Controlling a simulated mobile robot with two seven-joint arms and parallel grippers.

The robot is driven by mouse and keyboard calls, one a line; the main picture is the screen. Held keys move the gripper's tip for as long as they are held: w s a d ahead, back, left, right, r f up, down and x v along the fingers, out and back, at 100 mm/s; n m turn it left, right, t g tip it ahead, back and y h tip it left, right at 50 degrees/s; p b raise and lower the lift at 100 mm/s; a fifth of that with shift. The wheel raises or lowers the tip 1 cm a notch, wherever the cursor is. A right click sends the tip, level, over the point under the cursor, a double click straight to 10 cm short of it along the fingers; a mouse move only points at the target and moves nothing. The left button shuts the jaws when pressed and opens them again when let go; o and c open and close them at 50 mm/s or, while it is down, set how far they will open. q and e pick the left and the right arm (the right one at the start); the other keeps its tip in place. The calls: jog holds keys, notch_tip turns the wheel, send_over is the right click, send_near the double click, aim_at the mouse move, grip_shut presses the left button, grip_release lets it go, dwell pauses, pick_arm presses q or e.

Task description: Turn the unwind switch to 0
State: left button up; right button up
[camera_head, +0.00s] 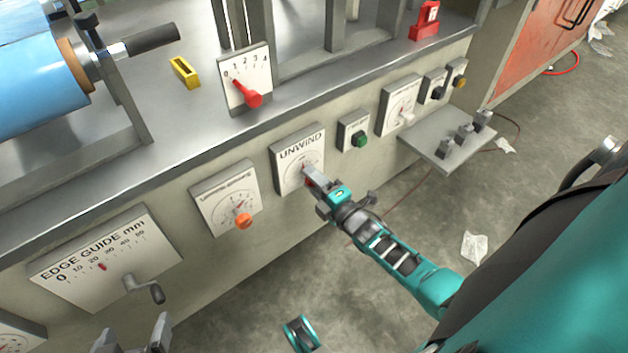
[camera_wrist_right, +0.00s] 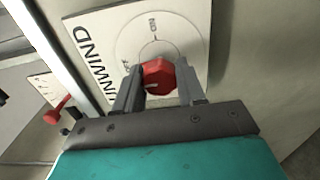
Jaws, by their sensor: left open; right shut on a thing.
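The UNWIND panel (camera_head: 288,148) is a white plate with a dial on the front of the grey machine. Its red switch knob (camera_wrist_right: 158,77) shows between the fingers in the right wrist view. My right gripper (camera_head: 310,178) is shut on this knob, and its fingers (camera_wrist_right: 160,88) hide part of the dial. The knob's exact setting is hard to read; part of the dial lettering shows above it in the wrist view. My left gripper (camera_head: 133,345) is open and empty at the bottom left of the head view, below the edge guide panel.
The edge guide panel (camera_head: 88,250) with a crank (camera_head: 150,290) and a dial with an orange knob (camera_head: 243,221) are left of UNWIND. A green button (camera_head: 360,139) is to its right. A small shelf (camera_head: 428,135) juts out further right. A red lever (camera_head: 251,98) is above.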

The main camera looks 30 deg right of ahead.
jog(key=o, duration=1.1)
jog(key=shift+c, duration=0.2)
pick_arm(q)
jog(key=a+r+p, duration=0.1)
jog(key=p, duration=0.2)
jog(key=shift+s, duration=0.2)
pick_arm(e)
jog(key=s, duration=1.2)
jog(key=shift+s+d, duration=0.4)
jog(key=shift+d, duration=0.05)
pick_arm(q)
jog(key=shift+r, duration=0.15)
